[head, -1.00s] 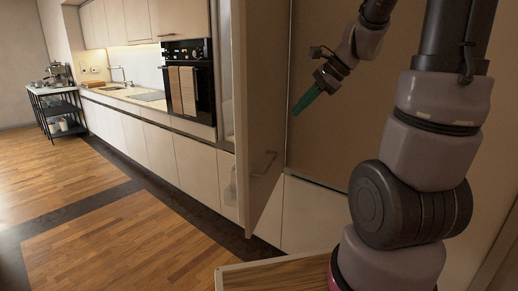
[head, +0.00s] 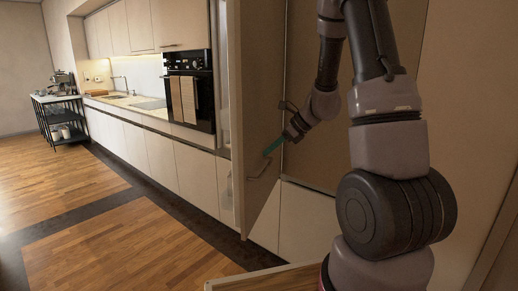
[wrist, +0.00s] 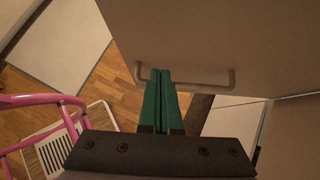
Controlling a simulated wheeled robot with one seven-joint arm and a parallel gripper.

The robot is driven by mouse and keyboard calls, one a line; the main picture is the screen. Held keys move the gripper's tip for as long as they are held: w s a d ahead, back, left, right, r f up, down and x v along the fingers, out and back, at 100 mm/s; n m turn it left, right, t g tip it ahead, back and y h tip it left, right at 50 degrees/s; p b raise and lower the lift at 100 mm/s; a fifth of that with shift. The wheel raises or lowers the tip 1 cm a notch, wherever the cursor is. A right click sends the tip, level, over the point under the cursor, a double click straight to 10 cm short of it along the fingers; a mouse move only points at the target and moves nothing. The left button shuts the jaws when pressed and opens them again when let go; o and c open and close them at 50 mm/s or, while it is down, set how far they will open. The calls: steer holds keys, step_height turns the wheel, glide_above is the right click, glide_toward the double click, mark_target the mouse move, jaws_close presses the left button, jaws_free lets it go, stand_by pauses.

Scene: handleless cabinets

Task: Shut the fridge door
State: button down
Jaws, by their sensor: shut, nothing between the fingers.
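The fridge door (head: 262,92) is the tall pale panel left of my arm, standing open and swung outward. Its bar handle (wrist: 205,84) runs across the door's lower part in the wrist view. My gripper (head: 272,148) has green fingers pressed together, with nothing between them. In the wrist view the fingertips (wrist: 160,73) overlap the handle bar near its left end. Whether they touch the handle or the door face, I cannot tell.
A row of pale handleless cabinets (head: 150,146) with a built-in oven (head: 190,88) runs along the wall to the left. A black-framed cart (head: 62,118) stands at the far end. The wooden floor (head: 110,235) at left is clear.

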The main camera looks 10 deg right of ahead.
mark_target(251, 154)
steer(key=shift+w+a, duration=0.55)
steer(key=shift+a, duration=0.3)
steer(key=shift+w+a, duration=0.5)
steer(key=shift+a, duration=0.35)
steer(key=shift+r, duration=0.1)
steer(key=shift+w+a, duration=0.1)
